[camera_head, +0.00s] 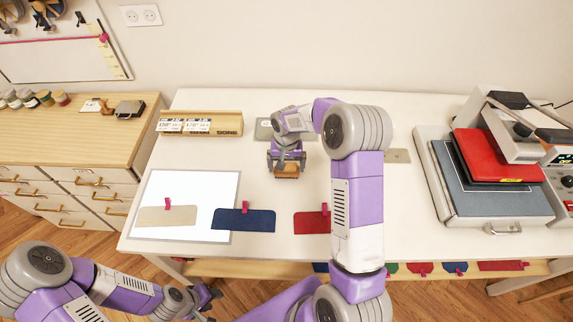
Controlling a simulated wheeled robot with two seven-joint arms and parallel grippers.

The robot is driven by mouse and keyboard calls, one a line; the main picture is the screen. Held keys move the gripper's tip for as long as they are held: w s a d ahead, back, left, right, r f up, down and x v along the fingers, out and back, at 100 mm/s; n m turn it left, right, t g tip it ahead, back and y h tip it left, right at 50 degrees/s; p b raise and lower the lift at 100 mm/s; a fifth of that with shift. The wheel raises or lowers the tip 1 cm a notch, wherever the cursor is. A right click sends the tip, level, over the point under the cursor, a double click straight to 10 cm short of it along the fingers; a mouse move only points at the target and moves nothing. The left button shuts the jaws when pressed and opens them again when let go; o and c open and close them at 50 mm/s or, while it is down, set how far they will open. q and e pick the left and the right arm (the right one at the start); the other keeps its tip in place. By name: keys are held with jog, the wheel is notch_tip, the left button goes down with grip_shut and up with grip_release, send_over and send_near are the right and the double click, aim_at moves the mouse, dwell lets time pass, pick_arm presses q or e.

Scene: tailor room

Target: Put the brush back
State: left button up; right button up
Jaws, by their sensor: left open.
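A small brown block-shaped thing, likely the brush (287,172), is at the middle of the white table. My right gripper (287,160) comes down over it from above, its fingers on either side. I cannot tell whether the fingers press on it, or whether it rests on the table or is slightly raised. My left gripper (208,298) is open and low in front of the table, away from the brush. A flat grey plate (265,131) lies behind the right gripper, partly hidden by my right arm.
Beige, blue (245,220) and red (309,223) cloth pieces lie along the front, the beige on a white panel (157,190). A heat press (490,170) fills the right side.

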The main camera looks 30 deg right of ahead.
jog(key=shift+r, duration=0.15)
notch_tip(320, 180, up, 12)
jog(key=p, duration=0.1)
dwell(0.4)
dwell(0.4)
